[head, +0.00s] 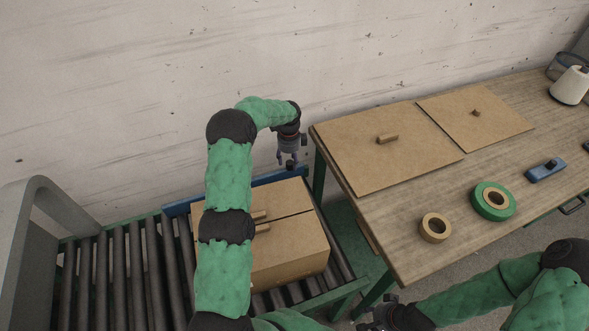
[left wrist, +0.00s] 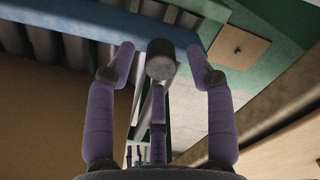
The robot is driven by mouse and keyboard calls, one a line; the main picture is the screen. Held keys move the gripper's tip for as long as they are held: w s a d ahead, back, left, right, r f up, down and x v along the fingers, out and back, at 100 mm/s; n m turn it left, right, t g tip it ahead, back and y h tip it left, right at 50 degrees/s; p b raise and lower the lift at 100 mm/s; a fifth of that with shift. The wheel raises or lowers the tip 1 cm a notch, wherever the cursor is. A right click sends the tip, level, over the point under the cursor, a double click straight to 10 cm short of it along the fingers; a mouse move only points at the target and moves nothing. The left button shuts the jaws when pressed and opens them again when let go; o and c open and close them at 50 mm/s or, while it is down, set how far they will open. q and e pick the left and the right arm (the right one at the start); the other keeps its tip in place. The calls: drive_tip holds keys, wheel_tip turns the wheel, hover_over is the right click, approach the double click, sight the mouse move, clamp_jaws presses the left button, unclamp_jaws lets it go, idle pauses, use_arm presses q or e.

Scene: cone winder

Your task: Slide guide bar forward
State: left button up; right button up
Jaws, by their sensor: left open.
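The blue guide bar (head: 180,208) runs along the back of the roller conveyor, behind a cardboard box. Its right end shows beyond the box, with a dark round knob (head: 290,166) on it. In the left wrist view the bar (left wrist: 120,22) crosses the top and the knob (left wrist: 160,60) lies between the spread fingers. My left gripper (head: 291,157) is open, pointing down just over the knob; I cannot tell whether it touches. My right gripper (head: 378,318) is low at the bottom edge, partly cut off, its jaws unclear.
The closed cardboard box (head: 290,262) sits on the conveyor rollers (head: 122,270) in front of the bar, partly hidden by my left arm.

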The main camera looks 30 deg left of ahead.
use_arm(q)
drive_tip(key=shift+f+b, duration=0.35)
drive_tip(key=shift+f, duration=0.65)
clamp_jaws()
drive_tip(key=s+d+p, duration=0.1)
drive_tip(key=s+d, duration=0.3)
drive_tip(key=d, duration=0.1)
drive_tip(key=shift+s+d, duration=0.15)
drive_tip(key=shift+s, duration=0.15)
unclamp_jaws()
